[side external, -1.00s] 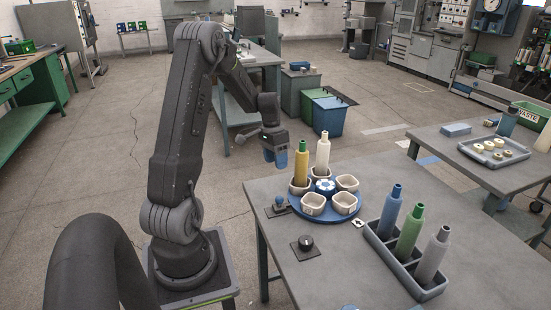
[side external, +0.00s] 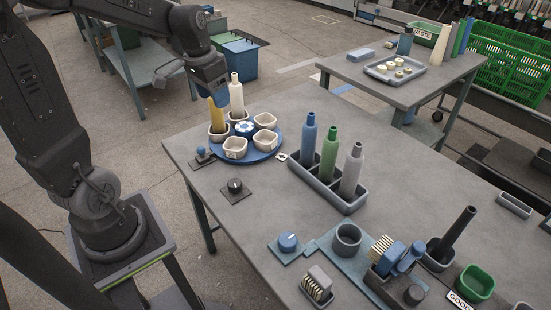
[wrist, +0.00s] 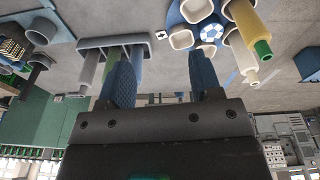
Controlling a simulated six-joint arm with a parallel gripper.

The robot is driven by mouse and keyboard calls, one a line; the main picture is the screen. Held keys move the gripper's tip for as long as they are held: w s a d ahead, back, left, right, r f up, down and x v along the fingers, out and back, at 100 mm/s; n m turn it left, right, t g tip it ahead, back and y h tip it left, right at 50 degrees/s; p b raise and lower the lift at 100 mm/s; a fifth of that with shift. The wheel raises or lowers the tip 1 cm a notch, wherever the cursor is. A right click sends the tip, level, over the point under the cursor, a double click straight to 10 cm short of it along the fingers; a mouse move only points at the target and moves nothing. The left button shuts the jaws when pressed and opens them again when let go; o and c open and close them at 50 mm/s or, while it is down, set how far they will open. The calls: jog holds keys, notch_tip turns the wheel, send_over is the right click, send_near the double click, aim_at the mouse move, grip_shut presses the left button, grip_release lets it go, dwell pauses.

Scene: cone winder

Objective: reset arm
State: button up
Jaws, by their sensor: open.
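My gripper (side external: 214,92) hangs behind the blue round carousel (side external: 282,144), near the yellow cone (side external: 216,118), whose top it hides in the side view. In the wrist view my gripper (wrist: 164,78) shows two blue fingers spread apart with nothing between them. The yellow cone has a green tip in the wrist view (wrist: 245,20). A cream cone (side external: 236,98) stands upright beside it. Both stand in white cups on the carousel; the other cups look empty.
A grey rack (side external: 328,198) holds blue, green and grey cones upright. A joystick (side external: 203,155) and black knob (side external: 235,186) are at the table's left edge. Fixtures, including a grey ring (side external: 347,239), crowd the front right. Bare tabletop lies between the rack and knob.

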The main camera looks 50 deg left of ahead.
jog(key=s+d+r+t, duration=0.2)
jog(key=s+d, duration=0.3)
jog(key=d, duration=0.3)
jog(key=s+d+r+m+t, duration=0.1)
jog(key=s+d+r, duration=0.2)
jog(key=s+d, duration=0.3)
jog(key=shift+d+r+t, duration=0.15)
jog(key=shift+d+t, duration=0.25)
jog(key=shift+d, duration=0.5)
